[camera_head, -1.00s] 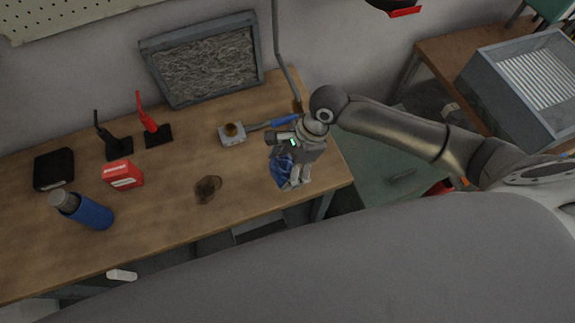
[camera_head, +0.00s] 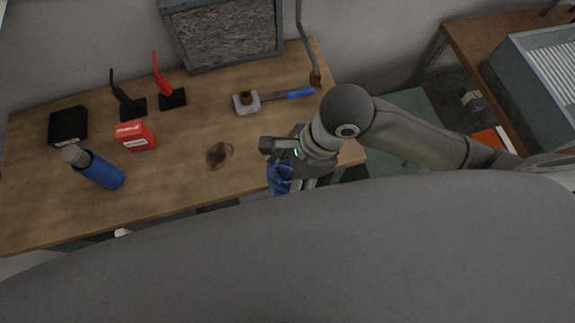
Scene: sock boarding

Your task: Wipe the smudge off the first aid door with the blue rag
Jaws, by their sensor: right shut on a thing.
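My right gripper (camera_head: 297,184) is shut on the blue rag (camera_head: 280,179), which hangs in a crumpled bundle at its fingers. Gripper and rag appear above the front right edge of the workbench (camera_head: 190,132); my own grey body hides what lies just below them. A dark brown smudge (camera_head: 219,155) is on the bench top, to the left of the rag and apart from it. I cannot make out a first aid door in this view. My left gripper is not in view.
A hammer-like tool with a blue handle (camera_head: 300,93) lies behind the gripper. A red box (camera_head: 135,135), a blue bottle (camera_head: 100,171), a black case (camera_head: 68,125) and two upright stands are at the left. A framed grey panel (camera_head: 225,35) leans on the wall.

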